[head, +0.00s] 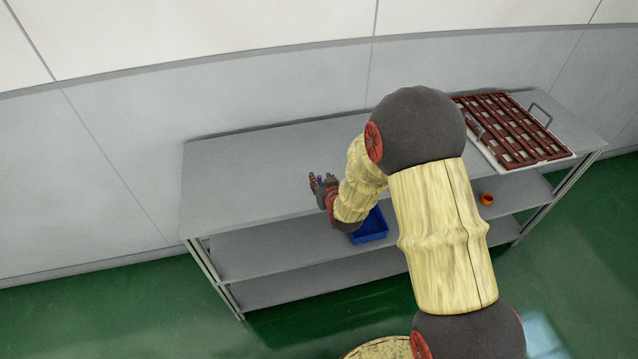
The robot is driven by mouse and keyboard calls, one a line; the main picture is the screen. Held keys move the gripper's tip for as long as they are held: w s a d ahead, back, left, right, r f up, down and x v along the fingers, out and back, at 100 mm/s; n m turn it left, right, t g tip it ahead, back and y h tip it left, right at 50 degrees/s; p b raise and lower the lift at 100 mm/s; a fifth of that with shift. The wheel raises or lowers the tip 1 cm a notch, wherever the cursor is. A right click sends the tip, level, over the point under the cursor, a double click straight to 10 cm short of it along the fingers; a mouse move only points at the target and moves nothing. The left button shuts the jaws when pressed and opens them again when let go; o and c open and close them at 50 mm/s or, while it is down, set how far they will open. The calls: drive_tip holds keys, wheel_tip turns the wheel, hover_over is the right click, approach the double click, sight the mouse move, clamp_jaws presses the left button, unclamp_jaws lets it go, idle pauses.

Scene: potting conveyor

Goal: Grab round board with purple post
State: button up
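My gripper (323,179) is at the front part of the grey shelf's top, left of the middle, with its fingers pointing away from my arm. A small purple bit (320,181), which looks like the purple post, shows between or just beside the fingers. I cannot tell whether the fingers touch it or are closed on it. The round board itself cannot be made out; the gripper and my arm cover that spot.
The grey shelf top (240,175) is clear on the left. A reddish-brown slatted tray (515,125) with handles lies at its right end. On the shelf below are a blue bin (372,228), partly behind my arm, and a small orange pot (486,199). A wall stands behind.

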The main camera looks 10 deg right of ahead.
sight(320, 178)
drive_tip(key=x, duration=0.4)
drive_tip(key=shift+s+f+b, duration=0.2)
drive_tip(key=shift+f+b, duration=0.1)
drive_tip(key=shift+f, duration=0.05)
drive_tip(key=shift+w+f, duration=0.25)
drive_tip(key=shift+w, duration=0.25)
drive_tip(key=shift+c, duration=1.3)
clamp_jaws()
